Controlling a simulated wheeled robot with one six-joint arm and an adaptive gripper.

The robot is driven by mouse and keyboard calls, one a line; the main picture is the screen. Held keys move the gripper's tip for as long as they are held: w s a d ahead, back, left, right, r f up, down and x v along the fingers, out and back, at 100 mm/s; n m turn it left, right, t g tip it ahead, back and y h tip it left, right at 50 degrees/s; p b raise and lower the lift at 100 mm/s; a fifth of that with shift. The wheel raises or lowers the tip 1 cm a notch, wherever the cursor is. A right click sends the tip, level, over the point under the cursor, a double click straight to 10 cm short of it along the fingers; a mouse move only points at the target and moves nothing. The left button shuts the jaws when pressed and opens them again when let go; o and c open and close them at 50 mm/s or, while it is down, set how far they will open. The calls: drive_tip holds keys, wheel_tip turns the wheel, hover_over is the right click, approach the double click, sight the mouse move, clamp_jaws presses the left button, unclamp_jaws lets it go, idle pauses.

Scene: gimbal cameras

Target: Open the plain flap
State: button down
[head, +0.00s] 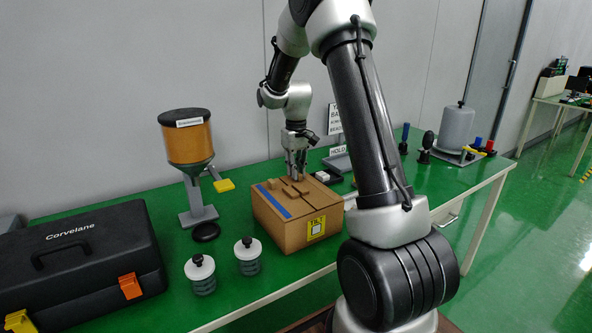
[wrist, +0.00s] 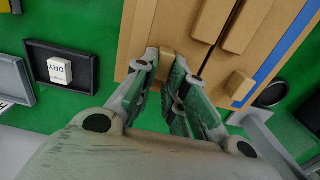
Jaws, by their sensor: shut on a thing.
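A brown cardboard box (head: 284,232) sits on the green table, its top flaps lying flat. One flap carries a blue stripe (head: 273,201), which also shows at the right of the wrist view (wrist: 285,50). The plain flap (head: 321,192) is on the other side of the top and shows in the wrist view (wrist: 141,32). My gripper (head: 297,178) points down over the box top. In the wrist view its fingers (wrist: 168,68) are closed on a small tan tab (wrist: 167,56) on the plain flap's side. A similar tab (wrist: 239,86) stands by the blue stripe.
A black case (head: 85,260), two white-lidded jars (head: 201,278) and an orange hopper on a stand (head: 190,145) are left of the box. A dark tray (wrist: 62,75) with a white block marked DRY (wrist: 60,70) lies beside the box. A grey canister (head: 457,127) stands farther right.

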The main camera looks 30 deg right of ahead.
drive_tip(key=shift+d+r+y, duration=0.3)
drive_tip(key=shift+d+y, duration=0.05)
drive_tip(key=shift+y, duration=0.35)
drive_tip(key=shift+d+r+y, duration=0.3)
drive_tip(key=shift+y, duration=0.4)
drive_tip(key=shift+w+d+r+y, duration=0.1)
drive_tip(key=shift+d+r+y, duration=0.15)
drive_tip(key=shift+y, duration=0.45)
drive_tip(key=shift+s+d+r+y, duration=0.15)
drive_tip(key=shift+d+y, duration=0.2)
drive_tip(key=shift+y, duration=0.35)
drive_tip(key=shift+w+d+r+y, duration=0.2)
drive_tip(key=shift+d+y, duration=0.1)
drive_tip(key=shift+y, duration=0.4)
drive_tip(key=c, duration=1.4)
unclamp_jaws()
drive_tip(key=shift+c, duration=0.2)
drive_tip(key=shift+d, duration=0.1)
